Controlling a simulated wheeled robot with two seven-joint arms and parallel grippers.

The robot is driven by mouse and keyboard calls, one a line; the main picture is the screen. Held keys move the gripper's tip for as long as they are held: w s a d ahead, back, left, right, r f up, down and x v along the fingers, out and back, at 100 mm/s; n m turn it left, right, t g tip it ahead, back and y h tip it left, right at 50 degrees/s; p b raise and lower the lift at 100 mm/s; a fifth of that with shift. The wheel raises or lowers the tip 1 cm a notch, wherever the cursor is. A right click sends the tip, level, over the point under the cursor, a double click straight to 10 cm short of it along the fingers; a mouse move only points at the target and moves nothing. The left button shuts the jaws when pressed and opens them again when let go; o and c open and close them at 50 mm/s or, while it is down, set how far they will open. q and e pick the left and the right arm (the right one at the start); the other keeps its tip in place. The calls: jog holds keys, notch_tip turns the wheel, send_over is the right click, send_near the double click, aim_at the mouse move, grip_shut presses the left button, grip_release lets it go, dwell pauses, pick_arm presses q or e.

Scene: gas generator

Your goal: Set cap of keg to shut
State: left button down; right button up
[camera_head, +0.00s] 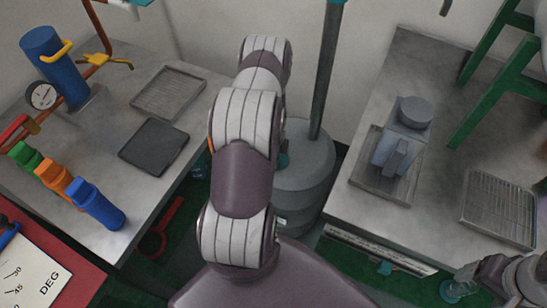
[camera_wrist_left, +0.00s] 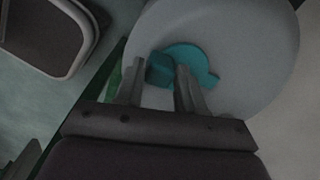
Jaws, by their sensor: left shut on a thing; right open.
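The keg (camera_head: 307,170) is a grey drum on the floor between the two tables, partly hidden by my left arm. In the left wrist view its pale round top (camera_wrist_left: 245,50) fills the upper right. The teal cap (camera_wrist_left: 188,57) sits on that top, with a small block-like part reaching between my fingers. My left gripper (camera_wrist_left: 160,85) is shut on this part of the cap. In the head view the left gripper is hidden behind my arm, and only a bit of teal shows at the keg. My right gripper (camera_head: 468,279) is open at the lower right, away from the keg.
A dark pole (camera_head: 326,70) rises beside the keg. The left table (camera_head: 195,115) bears a blue cylinder, gauge and coloured handles. The right table (camera_head: 350,195) holds a grey device (camera_head: 398,150) and a slotted tray (camera_head: 500,205). Green frames stand at the upper right.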

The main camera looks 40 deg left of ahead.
pick_arm(q)
jog(key=c, duration=0.8)
grip_release()
jog(key=shift+w+a+r, duration=0.1)
jog(key=shift+a, duration=0.1)
jog(key=shift+o, duration=0.2)
notch_tip(320, 180, up, 13)
jog(key=shift+f, duration=0.2)
